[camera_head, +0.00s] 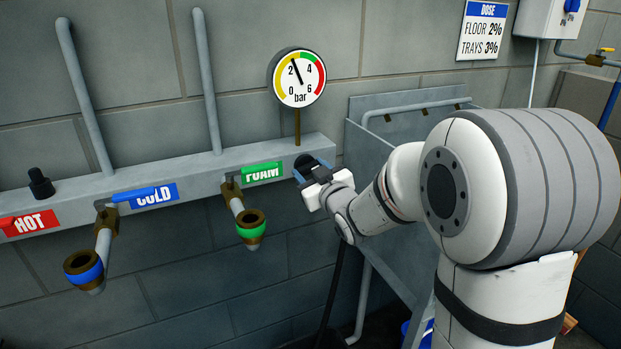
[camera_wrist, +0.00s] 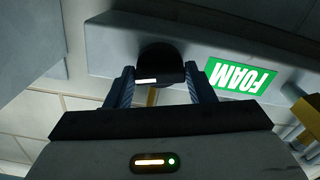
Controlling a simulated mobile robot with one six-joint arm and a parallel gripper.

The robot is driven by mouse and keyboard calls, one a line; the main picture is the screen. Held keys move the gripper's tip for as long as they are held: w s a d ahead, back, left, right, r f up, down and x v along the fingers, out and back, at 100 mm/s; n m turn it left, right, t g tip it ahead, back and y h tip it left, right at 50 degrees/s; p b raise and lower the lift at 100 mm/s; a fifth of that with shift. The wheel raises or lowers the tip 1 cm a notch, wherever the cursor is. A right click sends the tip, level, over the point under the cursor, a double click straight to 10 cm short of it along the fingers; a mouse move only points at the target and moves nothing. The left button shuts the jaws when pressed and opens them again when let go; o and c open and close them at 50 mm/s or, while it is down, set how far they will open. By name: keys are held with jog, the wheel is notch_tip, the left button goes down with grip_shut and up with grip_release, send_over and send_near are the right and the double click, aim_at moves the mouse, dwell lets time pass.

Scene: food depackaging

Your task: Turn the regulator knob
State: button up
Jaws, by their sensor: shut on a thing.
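The regulator knob is a black round knob (camera_wrist: 160,66) with a white mark, on the front of the grey manifold bar, right of the green FOAM label. In the head view the knob (camera_head: 304,162) is partly hidden by my gripper (camera_head: 312,172). In the wrist view my gripper's two blue-grey fingers (camera_wrist: 160,85) stand on either side of the knob and are shut on it. The round pressure gauge (camera_head: 299,77) above on its brass stem has its black needle a little past 2 bar, short of the green band's far end.
The grey manifold bar (camera_head: 215,170) runs along the block wall with HOT, COLD and FOAM labels. A blue-ringed outlet (camera_head: 85,268) and a green-ringed outlet (camera_head: 251,228) hang below it. A grey metal sink (camera_head: 364,150) stands right of the knob, behind my arm.

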jog(key=m+b, duration=0.1)
jog(key=m, duration=0.3)
jog(key=shift+f+m, duration=0.1)
jog(key=shift+m, duration=2.2)
jog(key=o, duration=0.9)
jog(key=shift+o, duration=0.2)
jog(key=v, duration=0.8)
